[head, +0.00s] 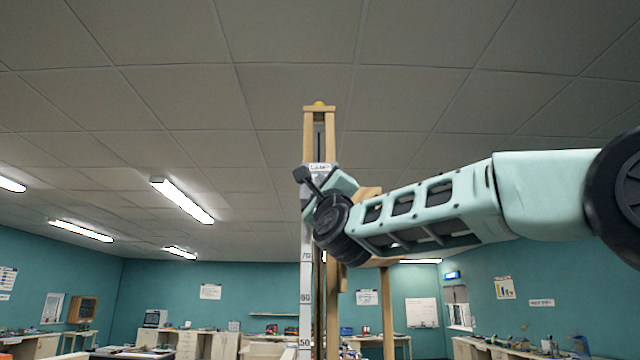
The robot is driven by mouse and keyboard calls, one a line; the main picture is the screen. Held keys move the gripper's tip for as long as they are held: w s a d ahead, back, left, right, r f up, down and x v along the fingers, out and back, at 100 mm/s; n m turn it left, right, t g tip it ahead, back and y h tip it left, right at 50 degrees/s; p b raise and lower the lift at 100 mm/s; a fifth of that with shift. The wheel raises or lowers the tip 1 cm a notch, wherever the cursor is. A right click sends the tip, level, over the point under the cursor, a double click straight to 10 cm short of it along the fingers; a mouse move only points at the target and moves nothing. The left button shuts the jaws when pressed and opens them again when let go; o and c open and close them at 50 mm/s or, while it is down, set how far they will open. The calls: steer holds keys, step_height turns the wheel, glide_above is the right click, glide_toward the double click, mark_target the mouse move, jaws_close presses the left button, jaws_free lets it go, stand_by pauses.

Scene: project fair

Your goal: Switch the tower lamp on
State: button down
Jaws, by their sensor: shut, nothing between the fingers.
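A tall wooden tower (308,130) stands in the middle of the head view. A small yellow dome, the lamp (319,103), sits on its top; I cannot tell whether it is lit. A pale plate (320,167) with partly covered lettering is on the tower below the top. My gripper (301,174) is shut and empty, its dark tip in front of the tower's left side, beside the plate. I cannot tell whether it touches. My wrist and arm hide the tower's middle. No switch shows clearly.
A white scale (306,298) with numbers runs up the tower's front. Benches with equipment line the walls, including a white cabinet (188,344) at the back left. A whiteboard (421,312) hangs at the back right. The air left of the tower is free.

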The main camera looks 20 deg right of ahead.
stand_by(0.4)
steer(key=shift+w+d+b, duration=0.15)
steer(key=shift+w+b, duration=0.25)
steer(key=shift+w, duration=0.05)
steer(key=shift+s+f+b, duration=0.1)
steer(key=shift+s+b, duration=0.05)
steer(key=shift+b, duration=0.15)
steer(key=shift+s+b, duration=0.25)
steer(key=shift+b, duration=0.15)
steer(key=s+a+b, duration=0.2)
steer(key=s+b, duration=0.2)
steer(key=s, duration=0.1)
steer(key=shift+s, duration=0.4)
stand_by(0.5)
